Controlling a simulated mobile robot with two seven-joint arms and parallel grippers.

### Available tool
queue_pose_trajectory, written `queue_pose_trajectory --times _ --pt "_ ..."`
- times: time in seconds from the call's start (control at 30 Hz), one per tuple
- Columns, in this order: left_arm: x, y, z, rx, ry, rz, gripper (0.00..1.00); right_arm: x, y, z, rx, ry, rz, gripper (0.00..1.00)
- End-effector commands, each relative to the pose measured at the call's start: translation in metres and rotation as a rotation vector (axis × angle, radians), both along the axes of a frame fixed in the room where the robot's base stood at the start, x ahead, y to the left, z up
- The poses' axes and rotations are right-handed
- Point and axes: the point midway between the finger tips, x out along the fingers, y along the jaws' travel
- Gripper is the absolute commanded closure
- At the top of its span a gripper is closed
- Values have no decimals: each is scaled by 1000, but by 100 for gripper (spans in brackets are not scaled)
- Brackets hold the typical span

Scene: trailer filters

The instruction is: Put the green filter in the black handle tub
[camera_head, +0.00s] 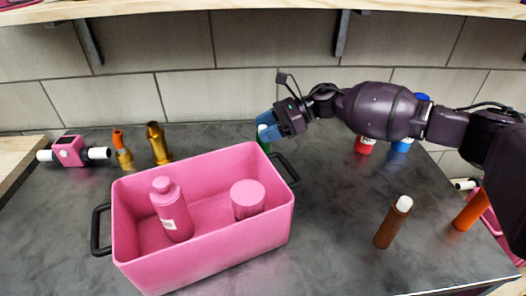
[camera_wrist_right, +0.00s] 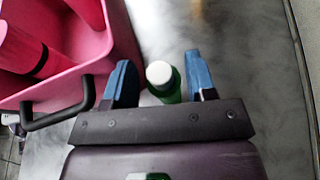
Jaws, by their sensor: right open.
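The green filter (camera_head: 264,145) stands on the dark counter behind the tub's right back corner, mostly hidden in the head view. In the right wrist view its white cap and green body (camera_wrist_right: 171,92) show between the two blue fingers. My right gripper (camera_head: 265,122) is open, with one finger on either side of the filter; I see small gaps, so it does not look gripped. The black handle tub (camera_head: 205,262) is pink with black handles at both ends. Its pink wall also shows at left in the wrist view (camera_wrist_right: 120,35). My left gripper is not in view.
The tub holds a pink bottle (camera_head: 172,212) and a pink cylinder (camera_head: 247,200). A brown bottle (camera_head: 391,225) and an orange cylinder (camera_head: 470,212) stand at right. Gold bottles (camera_head: 158,145) and a pink device (camera_head: 70,152) are at back left. A shelf (camera_head: 250,5) hangs above.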

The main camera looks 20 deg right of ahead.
Motion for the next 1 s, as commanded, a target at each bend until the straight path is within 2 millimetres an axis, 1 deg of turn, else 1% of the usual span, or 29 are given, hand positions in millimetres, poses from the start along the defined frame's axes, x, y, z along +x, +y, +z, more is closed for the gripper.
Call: queue_pose_trajectory --times 0.03,0.1,0.2,0.47,0.57,0.8,1.0 --pt "0 1 0 2 0 -2 13 1 7 -3 1 1 2 49" --pt "0 1 0 3 0 -4 13 2 14 -6 1 0 1 49" --pt "0 1 0 3 -1 -4 13 3 20 -9 0 0 1 49" --pt "-3 1 -1 0 6 2 13 3 22 -9 0 0 0 49" --pt "-5 0 -2 -2 10 7 13 3 22 -9 0 0 0 63" --pt "-7 -1 -4 -8 16 13 13 3 22 -9 0 0 0 99" --pt "-6 -1 -4 -7 13 12 13 3 22 -9 0 0 0 100"
